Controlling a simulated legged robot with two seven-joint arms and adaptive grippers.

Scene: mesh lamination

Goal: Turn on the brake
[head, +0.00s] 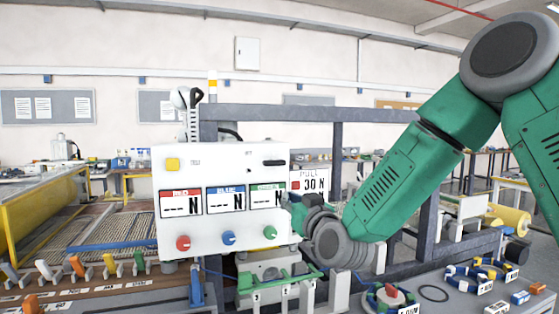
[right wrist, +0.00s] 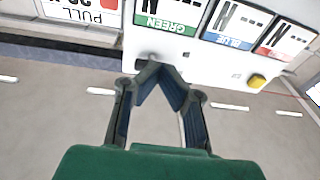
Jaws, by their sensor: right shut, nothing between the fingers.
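A white control panel (head: 225,220) stands at the middle of the head view. A dark horizontal switch or handle (head: 273,162) sits at its upper right; its small label is unreadable, so I cannot tell whether it is the brake. My right gripper (head: 290,198) is at the panel's right edge, beside the green display (head: 266,196) and below the dark switch. In the right wrist view the panel appears upside down, and the shut, empty fingertips (right wrist: 157,66) are close to the dark switch, partly hiding it. Contact cannot be told. My left gripper is not in view.
The panel has a yellow button (head: 172,164), a red knob (head: 183,242), a blue knob (head: 228,238) and a green knob (head: 270,232). A "PULL 30 N" sign (head: 312,183) is to its right. Colored clips line the bench at left; parts lie on the grey table at right.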

